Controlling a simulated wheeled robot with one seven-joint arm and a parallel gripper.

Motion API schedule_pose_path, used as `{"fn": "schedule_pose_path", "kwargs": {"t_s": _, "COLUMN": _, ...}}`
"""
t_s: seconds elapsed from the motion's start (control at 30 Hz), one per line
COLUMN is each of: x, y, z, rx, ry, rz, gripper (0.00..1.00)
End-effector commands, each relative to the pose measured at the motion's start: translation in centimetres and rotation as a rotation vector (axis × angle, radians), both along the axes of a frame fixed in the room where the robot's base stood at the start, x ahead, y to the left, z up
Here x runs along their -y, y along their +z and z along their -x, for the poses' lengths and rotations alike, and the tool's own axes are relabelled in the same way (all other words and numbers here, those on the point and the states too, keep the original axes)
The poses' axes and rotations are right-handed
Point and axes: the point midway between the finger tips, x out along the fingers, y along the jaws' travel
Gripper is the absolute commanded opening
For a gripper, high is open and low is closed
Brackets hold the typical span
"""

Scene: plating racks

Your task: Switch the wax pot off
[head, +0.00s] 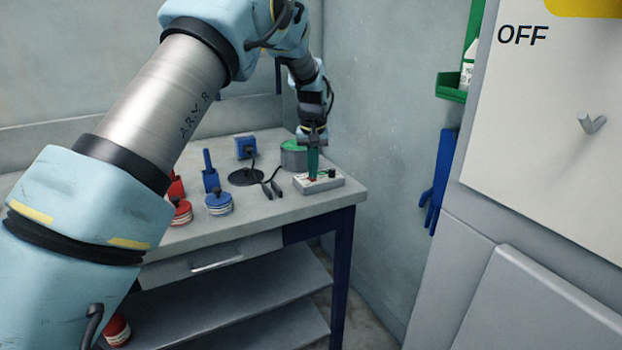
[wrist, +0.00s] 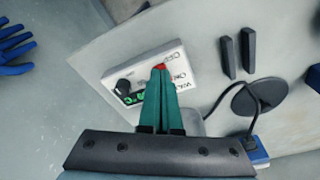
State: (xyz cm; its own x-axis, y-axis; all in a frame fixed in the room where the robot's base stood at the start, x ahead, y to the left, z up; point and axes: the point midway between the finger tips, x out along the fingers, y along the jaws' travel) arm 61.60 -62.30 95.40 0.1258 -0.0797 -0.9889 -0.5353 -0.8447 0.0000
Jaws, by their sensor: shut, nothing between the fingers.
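A light grey control box (head: 325,185) lies on the bench near its right corner, and it also shows in the wrist view (wrist: 177,54). It has printed lettering, a black knob (wrist: 124,86), a partly covered green display (wrist: 129,98) and a red switch (wrist: 159,66). My gripper (head: 312,177) points down over the box, its green fingers shut and empty. In the wrist view the fingertips (wrist: 160,72) are right at the red switch and partly hide it; I cannot tell whether they touch. The switch's position is unclear. A round grey pot with a green top (head: 293,154) stands behind the box.
Blue (head: 219,202) and red (head: 181,211) containers stand farther left. A wall is close on the right, with a blue glove (head: 438,185) and a cabinet marked OFF (head: 530,100).

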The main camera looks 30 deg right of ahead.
Motion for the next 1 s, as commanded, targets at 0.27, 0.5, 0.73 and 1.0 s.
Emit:
{"fn": "schedule_pose_path", "kwargs": {"t_s": 0.27, "x": 0.0, "y": -0.5, "z": 0.0, "rx": 0.0, "ry": 0.0, "rz": 0.0, "gripper": 0.0}}
{"fn": "schedule_pose_path", "kwargs": {"t_s": 0.5, "x": 0.0, "y": 0.0, "z": 0.0, "rx": 0.001, "ry": 0.0, "rz": 0.001, "gripper": 0.0}}
{"fn": "schedule_pose_path", "kwargs": {"t_s": 0.73, "x": 0.0, "y": 1.8, "z": 0.0, "rx": 0.001, "ry": 0.0, "rz": 0.001, "gripper": 0.0}}
{"fn": "schedule_pose_path", "kwargs": {"t_s": 1.0, "x": 0.0, "y": 3.9, "z": 0.0, "rx": 0.001, "ry": 0.0, "rz": 0.002, "gripper": 0.0}}
